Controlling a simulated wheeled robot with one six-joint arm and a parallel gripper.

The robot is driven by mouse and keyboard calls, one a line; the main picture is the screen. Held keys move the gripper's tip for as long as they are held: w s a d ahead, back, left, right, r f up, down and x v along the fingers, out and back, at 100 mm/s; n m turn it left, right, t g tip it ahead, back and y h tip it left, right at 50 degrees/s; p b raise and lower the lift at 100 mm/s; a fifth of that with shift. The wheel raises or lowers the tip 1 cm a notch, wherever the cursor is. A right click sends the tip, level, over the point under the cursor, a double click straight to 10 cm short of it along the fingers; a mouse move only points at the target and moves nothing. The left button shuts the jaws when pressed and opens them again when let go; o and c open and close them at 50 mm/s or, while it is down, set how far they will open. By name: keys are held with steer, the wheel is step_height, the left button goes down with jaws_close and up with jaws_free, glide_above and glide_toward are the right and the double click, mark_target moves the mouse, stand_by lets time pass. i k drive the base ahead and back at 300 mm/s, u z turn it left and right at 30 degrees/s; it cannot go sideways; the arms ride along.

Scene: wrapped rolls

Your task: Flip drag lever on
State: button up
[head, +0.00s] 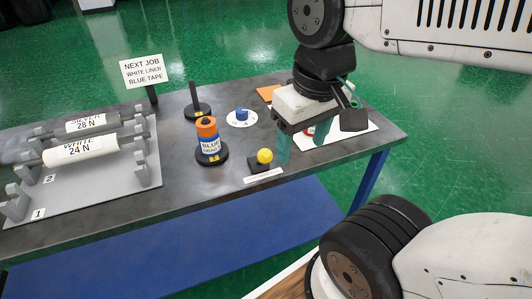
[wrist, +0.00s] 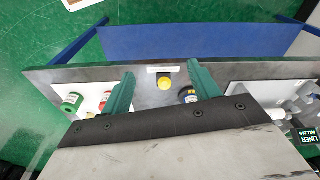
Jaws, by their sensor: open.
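A lever with a yellow ball knob (head: 264,156) stands on a small black base near the front edge of the table, behind a white label strip (head: 264,176). I take it for the drag lever; the label is too small to read. My gripper (head: 302,143) is open and empty, pointing down, just right of the knob in the head view. In the wrist view the knob (wrist: 166,83) appears between the two green fingers (wrist: 161,76), with no contact visible. The lever's tilt is hard to tell.
A blue roll with an orange top (head: 207,140) stands left of the lever. Behind are a blue dial (head: 242,114) and an empty peg (head: 194,102). A rack (head: 100,195) holds silver and white rolls. A white panel (head: 350,133) with a red part lies partly behind my gripper.

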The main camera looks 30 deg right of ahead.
mark_target(264, 155)
steer(key=u, duration=0.6)
steer(key=k, duration=0.9)
steer(key=z, duration=0.95)
steer(key=i, duration=0.5)
steer(key=u, duration=0.05)
